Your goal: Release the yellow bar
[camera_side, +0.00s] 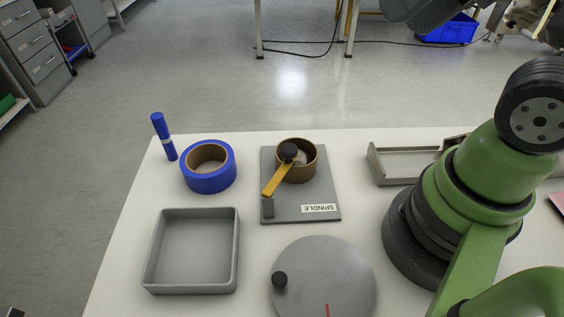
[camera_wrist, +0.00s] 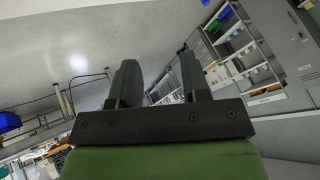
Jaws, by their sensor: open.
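The yellow bar (camera_side: 277,181) lies at a slant on the grey spindle plate (camera_side: 325,188), which carries a "SPINDLE" label. Its upper end meets a black knob (camera_side: 289,152) over the brown ring (camera_side: 310,160).
A grey square tray (camera_side: 237,250) and a round grey disc (camera_side: 340,275) with a black knob lie in front. A shallow grey tray (camera_side: 377,168) is at the right.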

